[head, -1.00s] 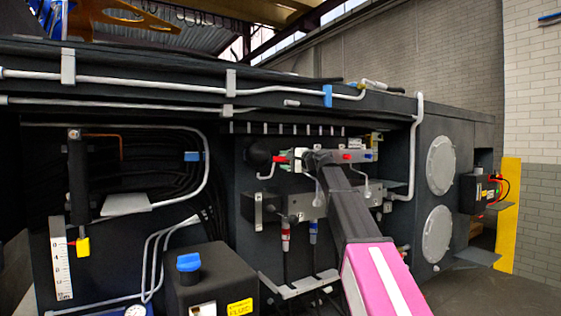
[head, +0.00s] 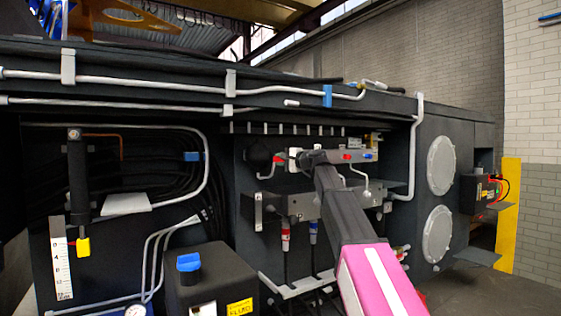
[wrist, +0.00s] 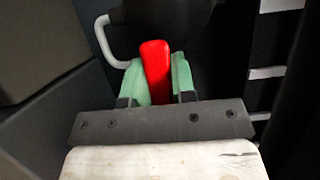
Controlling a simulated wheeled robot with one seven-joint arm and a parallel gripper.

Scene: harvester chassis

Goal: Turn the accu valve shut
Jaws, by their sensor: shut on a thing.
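The accu valve's red handle (wrist: 156,72) shows in the wrist view, standing between the two green fingers of my gripper (wrist: 158,80). The fingers are shut on it, one on each side. In the head view the red handle (head: 279,159) is a small patch just right of the dark round accumulator (head: 258,152). My gripper (head: 293,159) reaches it from the right, and my forearm hides part of the area. The valve body under the handle is hard to make out against the dark parts.
A grey pipe (wrist: 106,42) bends close to the left of my gripper. A grey block with red and blue caps (head: 345,157) sits right of the valve. A lower block with hoses (head: 265,209) and a blue-capped tank (head: 190,280) lie below.

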